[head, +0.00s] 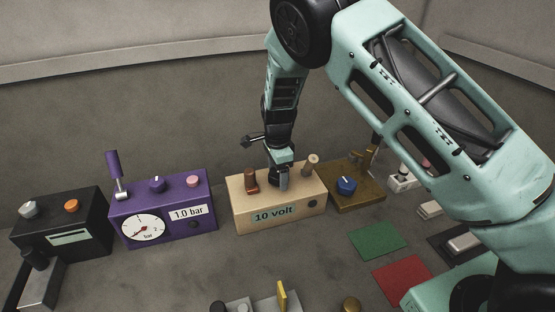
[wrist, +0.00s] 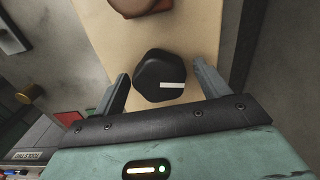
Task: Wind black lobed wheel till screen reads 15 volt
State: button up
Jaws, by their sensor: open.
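The black lobed wheel (wrist: 158,72) sits on top of the tan box (head: 241,213) and carries a white pointer mark. In the head view the wheel (head: 273,183) is partly hidden by my gripper. The screen (head: 274,215) on the front of the tan box reads 10 volt. My gripper (head: 280,180) points down over the wheel. In the wrist view my open gripper (wrist: 160,82) has one finger on each side of the wheel, with a gap visible on both sides. I cannot tell whether the fingertips reach down to the wheel's full height.
The tan box also carries a brown control (head: 250,181), a tan peg (head: 311,163) and a dark front button (head: 313,204). A purple box (head: 160,240) with a 1.0 bar display stands left, a brown box (head: 362,203) with a blue knob right. Green (head: 377,238) and red mats lie front right.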

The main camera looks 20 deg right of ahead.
aim_at(278, 173)
notch_tip(278, 173, up, 17)
jog(key=b, duration=0.3)
jog(key=shift+b, duration=0.35)
jog(key=shift+r, duration=0.1)
jog(key=s+a+n+y, duration=0.1)
jog(key=s+a+n, duration=0.3)
jog(key=s+n, duration=0.45)
jog(key=s+a+n+y, duration=0.1)
jog(key=s+a+n, duration=0.35)
jog(key=s, duration=0.75)
jog(key=s+d+f+n+h, duration=0.1)
jog(key=s+d+f+n, duration=0.1)
jog(key=s+n, duration=1)
jog(key=s+b, duration=0.1)
jog(key=s, duration=0.3)
jog(key=shift+s+d+f, duration=0.2)
jog(key=shift+f, duration=0.05)
